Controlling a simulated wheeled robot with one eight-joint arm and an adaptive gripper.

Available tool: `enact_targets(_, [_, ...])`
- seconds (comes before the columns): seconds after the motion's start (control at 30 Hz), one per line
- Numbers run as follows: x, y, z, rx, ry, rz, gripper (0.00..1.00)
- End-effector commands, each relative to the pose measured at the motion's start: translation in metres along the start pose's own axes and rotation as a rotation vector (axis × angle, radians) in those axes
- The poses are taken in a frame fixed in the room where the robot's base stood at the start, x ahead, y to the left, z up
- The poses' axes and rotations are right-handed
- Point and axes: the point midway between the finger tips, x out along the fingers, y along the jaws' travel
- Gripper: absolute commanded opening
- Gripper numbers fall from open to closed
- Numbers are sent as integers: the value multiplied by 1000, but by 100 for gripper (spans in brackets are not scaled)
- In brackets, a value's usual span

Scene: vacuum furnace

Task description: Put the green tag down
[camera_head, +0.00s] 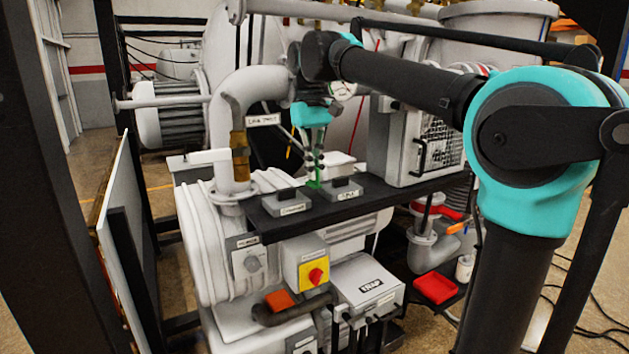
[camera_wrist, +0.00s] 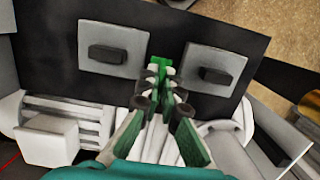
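The green tag (camera_head: 314,184) is a small bright green piece at the tips of my gripper (camera_head: 314,168), just above or at the black shelf. In the wrist view the green tag (camera_wrist: 161,66) shows as a narrow strip between the fingertips of my gripper (camera_wrist: 159,80), which are closed in on it. Two grey plates with black blocks lie on the shelf, the left plate (camera_head: 287,208) and the right plate (camera_head: 346,194).
The black shelf (camera_head: 270,228) has bare room around the plates. A grey pipe (camera_head: 225,130) rises at its left, and a grey box with a mesh guard (camera_head: 405,150) stands at its right. A red tray (camera_head: 435,288) and a TRAP box (camera_head: 368,285) are lower down.

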Motion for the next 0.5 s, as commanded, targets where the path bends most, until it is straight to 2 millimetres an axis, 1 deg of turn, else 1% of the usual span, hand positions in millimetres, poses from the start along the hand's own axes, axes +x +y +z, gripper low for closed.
enact_targets(0.1, [16,0,-2,0,0,0,0])
enact_targets(0.2, [29,0,-3,0,0,0,0])
enact_targets(0.27, [32,0,-3,0,0,0,0])
enact_targets(0.5, [32,0,-4,0,0,0,0])
